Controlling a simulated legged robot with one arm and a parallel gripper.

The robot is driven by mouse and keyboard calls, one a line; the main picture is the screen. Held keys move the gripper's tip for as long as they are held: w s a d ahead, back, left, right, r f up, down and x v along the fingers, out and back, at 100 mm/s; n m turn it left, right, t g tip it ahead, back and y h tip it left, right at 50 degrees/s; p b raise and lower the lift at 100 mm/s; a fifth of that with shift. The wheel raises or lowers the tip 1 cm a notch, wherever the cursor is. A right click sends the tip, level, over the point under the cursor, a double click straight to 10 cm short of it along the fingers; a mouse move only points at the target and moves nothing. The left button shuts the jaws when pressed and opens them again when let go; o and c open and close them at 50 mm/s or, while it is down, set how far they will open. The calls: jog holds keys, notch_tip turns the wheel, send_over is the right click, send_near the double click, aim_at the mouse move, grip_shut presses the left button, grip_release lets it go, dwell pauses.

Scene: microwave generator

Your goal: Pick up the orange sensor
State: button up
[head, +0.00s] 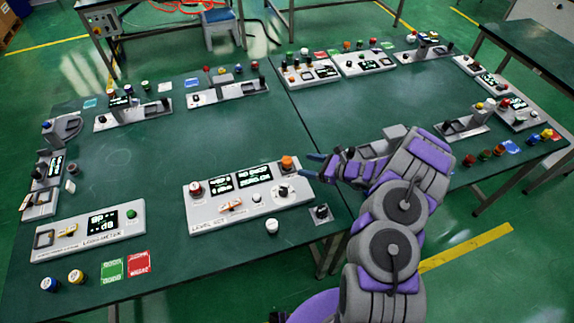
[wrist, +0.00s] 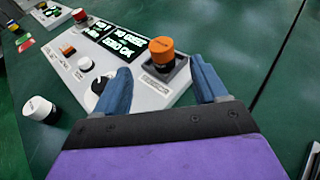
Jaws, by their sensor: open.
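The orange sensor (head: 287,162), with an orange top and a dark lower part, stands upright at the right end of a white panel (head: 240,213) with lit displays. In the wrist view the orange sensor (wrist: 161,50) sits in a grey square holder (wrist: 178,72) at the panel's corner. My gripper (head: 322,167) is just right of the sensor in the head view. In the wrist view my gripper (wrist: 160,88) is open, its two blue fingers spread, and the sensor shows beyond the gap between the fingertips. Nothing is between the fingers.
A white-topped cylinder (head: 272,226) stands in front of the panel. Beside it is a small grey block with a black knob (head: 321,212). Another panel (head: 88,231) lies to the left. Several panels line the far edge. The green tabletop (head: 150,170) behind the panel is clear.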

aim_at(289, 160)
jog(key=b+x, duration=0.1)
jog(key=x, duration=0.8)
jog(key=shift+w+a, duration=0.25)
jog(key=shift+a, duration=0.05)
jog(key=shift+f, duration=0.1)
jog(key=c, duration=1.1)
